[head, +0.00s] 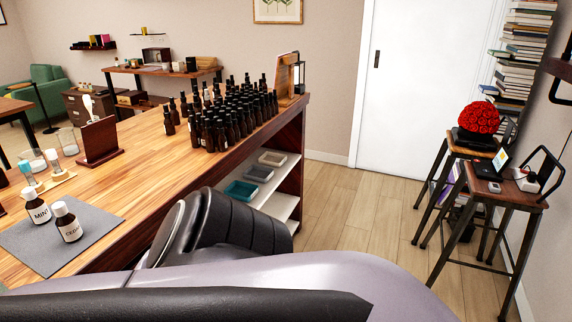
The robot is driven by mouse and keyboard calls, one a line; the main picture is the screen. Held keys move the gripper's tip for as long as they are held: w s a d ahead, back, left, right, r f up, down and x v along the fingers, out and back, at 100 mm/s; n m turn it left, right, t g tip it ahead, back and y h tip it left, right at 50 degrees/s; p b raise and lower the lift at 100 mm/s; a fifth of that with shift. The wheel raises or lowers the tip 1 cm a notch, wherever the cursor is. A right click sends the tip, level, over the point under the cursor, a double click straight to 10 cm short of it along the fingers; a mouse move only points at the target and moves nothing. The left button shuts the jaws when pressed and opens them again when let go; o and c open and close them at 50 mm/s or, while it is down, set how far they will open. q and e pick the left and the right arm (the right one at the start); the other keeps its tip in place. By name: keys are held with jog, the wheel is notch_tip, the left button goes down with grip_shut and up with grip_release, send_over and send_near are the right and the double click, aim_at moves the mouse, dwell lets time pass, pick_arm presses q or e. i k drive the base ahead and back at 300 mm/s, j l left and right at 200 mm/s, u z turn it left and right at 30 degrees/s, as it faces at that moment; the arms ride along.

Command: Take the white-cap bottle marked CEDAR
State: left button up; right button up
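A small brown bottle with a white cap (68,222) stands upright on a grey mat (42,258) at the left end of the counter. Its white label is turned at an angle and seems to read CEDAR. A second brown bottle with a white cap (37,206), labelled MINT, stands just behind and left of it on the same mat, close by. Neither gripper is in view. Only parts of my own arm and body fill the foreground, right of the mat.
Several dark dropper bottles (232,122) stand packed at the counter's far end. A dark red wooden stand (99,141) and glass jars (68,141) are behind the mat. The wooden counter (150,160) is bare between the mat and the dropper bottles.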

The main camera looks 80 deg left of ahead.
aim_at(67, 224)
jog(key=u, duration=3.8)
jog(key=i+l+u, duration=0.1)
jog(key=l+u, duration=0.5)
jog(key=l, duration=0.15)
jog(key=i, duration=0.05)
